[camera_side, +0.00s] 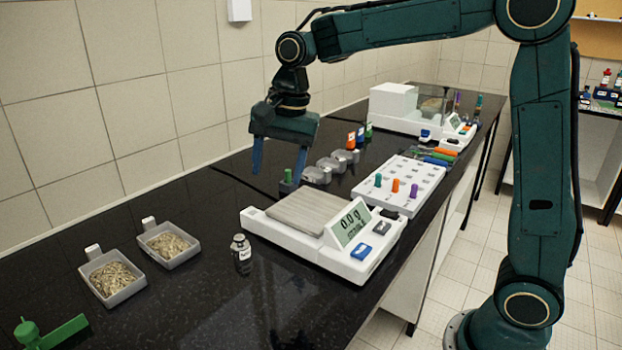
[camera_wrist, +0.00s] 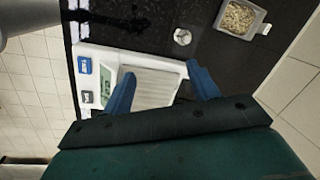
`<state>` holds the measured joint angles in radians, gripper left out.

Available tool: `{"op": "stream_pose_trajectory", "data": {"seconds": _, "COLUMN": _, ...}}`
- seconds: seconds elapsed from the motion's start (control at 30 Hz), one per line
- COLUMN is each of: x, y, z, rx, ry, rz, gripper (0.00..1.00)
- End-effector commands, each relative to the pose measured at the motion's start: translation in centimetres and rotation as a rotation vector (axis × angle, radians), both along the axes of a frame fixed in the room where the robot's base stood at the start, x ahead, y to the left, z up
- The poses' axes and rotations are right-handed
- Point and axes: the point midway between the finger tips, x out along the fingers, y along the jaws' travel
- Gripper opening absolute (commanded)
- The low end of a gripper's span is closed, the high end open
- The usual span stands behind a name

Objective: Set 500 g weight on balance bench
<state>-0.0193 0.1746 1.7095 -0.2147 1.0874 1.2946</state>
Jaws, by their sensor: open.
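A small metal weight (camera_side: 242,254) with a knob top and a pale label stands upright on the black bench, left of the balance's front corner. In the wrist view the weight (camera_wrist: 182,37) is seen from above, beyond the balance. The white balance (camera_side: 262,228) has a ribbed, empty pan (camera_side: 300,212) and reads 0.0 g; in the wrist view the pan (camera_wrist: 150,86) lies partly behind my fingers. My gripper (camera_side: 278,176) is open and empty above the bench, behind the balance and well above the weight. Its blue fingers also show in the wrist view (camera_wrist: 161,72).
Two grain-filled trays (camera_side: 113,294) (camera_side: 191,259) stand left of the weight. A green object (camera_side: 52,330) lies at front left. A white rack (camera_side: 410,172) with coloured pegs, metal parts (camera_side: 331,166) and a second balance (camera_side: 400,122) stand farther back.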

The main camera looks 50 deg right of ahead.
Motion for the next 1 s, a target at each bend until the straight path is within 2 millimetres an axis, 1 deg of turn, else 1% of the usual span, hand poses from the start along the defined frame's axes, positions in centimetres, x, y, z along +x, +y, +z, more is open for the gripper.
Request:
{"op": "stream_pose_trajectory", "data": {"seconds": 0.03, "x": -1.4, "y": -0.2, "z": 0.8, "rx": -0.010, "ry": -0.023, "rz": 0.043, "gripper": 0.59}}
{"op": "stream_pose_trajectory", "data": {"seconds": 0.2, "x": -5.4, "y": -0.8, "z": 2.3, "rx": -0.054, "ry": -0.092, "rz": 0.203, "gripper": 0.59}}
{"op": "stream_pose_trajectory", "data": {"seconds": 0.3, "x": -7.8, "y": -1.2, "z": 2.9, "rx": -0.085, "ry": -0.132, "rz": 0.297, "gripper": 0.59}}
{"op": "stream_pose_trajectory", "data": {"seconds": 0.47, "x": -11.7, "y": -1.8, "z": 3.3, "rx": -0.142, "ry": -0.190, "rz": 0.445, "gripper": 0.59}}
{"op": "stream_pose_trajectory", "data": {"seconds": 0.63, "x": -15.8, "y": -2.4, "z": 3.0, "rx": -0.212, "ry": -0.247, "rz": 0.601, "gripper": 0.59}}
{"op": "stream_pose_trajectory", "data": {"seconds": 0.8, "x": -19.6, "y": -3.1, "z": 2.1, "rx": -0.291, "ry": -0.295, "rz": 0.755, "gripper": 0.59}}
{"op": "stream_pose_trajectory", "data": {"seconds": 0.9, "x": -21.6, "y": -3.4, "z": 1.3, "rx": -0.339, "ry": -0.321, "rz": 0.839, "gripper": 0.59}}
{"op": "stream_pose_trajectory", "data": {"seconds": 1.0, "x": -23.2, "y": -3.7, "z": 0.5, "rx": -0.380, "ry": -0.337, "rz": 0.909, "gripper": 0.59}}
